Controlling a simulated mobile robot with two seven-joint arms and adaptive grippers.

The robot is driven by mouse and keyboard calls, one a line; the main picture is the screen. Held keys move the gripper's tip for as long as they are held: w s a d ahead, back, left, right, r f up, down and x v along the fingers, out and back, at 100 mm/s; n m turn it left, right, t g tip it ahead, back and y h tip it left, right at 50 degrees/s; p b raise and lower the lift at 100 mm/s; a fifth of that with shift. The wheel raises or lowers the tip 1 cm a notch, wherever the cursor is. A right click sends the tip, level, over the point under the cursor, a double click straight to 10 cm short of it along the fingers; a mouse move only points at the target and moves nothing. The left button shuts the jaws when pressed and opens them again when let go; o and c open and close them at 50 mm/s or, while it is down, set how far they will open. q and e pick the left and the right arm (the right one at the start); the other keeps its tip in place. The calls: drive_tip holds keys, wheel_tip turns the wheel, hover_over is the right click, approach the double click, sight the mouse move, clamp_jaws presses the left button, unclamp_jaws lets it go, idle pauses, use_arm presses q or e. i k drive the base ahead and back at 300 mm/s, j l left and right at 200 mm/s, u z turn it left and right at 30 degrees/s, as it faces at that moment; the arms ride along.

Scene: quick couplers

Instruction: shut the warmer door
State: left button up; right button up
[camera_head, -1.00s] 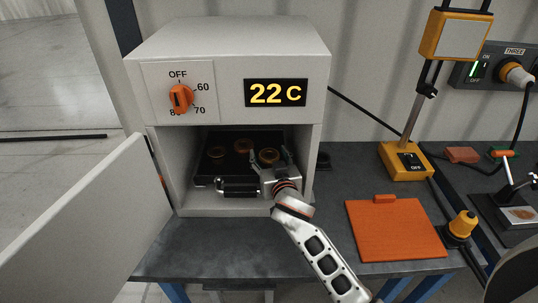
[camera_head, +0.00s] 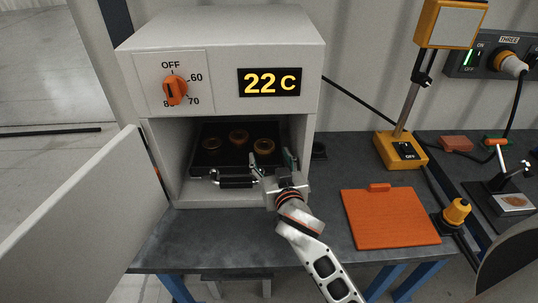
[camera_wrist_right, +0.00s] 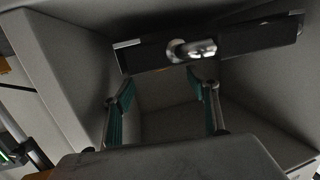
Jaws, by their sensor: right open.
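The warmer (camera_head: 220,28) is a light grey box on the bench, reading 22 C. Its door (camera_head: 85,210) stands wide open, swung out to the left toward me. Inside, a black tray (camera_head: 236,163) with a front handle (camera_head: 236,181) holds three brownish rings. My right gripper (camera_head: 272,160) is open and empty at the right of the warmer's mouth, close to the tray's front. In the right wrist view, its open fingers (camera_wrist_right: 163,88) point at the dark tray front (camera_wrist_right: 250,45); no contact is visible. My left gripper is not in view.
An orange dial (camera_head: 175,90) is on the warmer's front. To the right are an orange mat (camera_head: 389,217), a yellow-based stand (camera_head: 401,151) and a yellow-topped object (camera_head: 457,212). Bare bench (camera_head: 220,240) lies in front of the warmer.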

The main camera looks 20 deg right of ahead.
sight(80, 242)
drive_tip(key=k+j, duration=0.25)
drive_tip(key=k, duration=0.25)
drive_tip(key=k+j, duration=0.2)
drive_tip(key=k, duration=0.25)
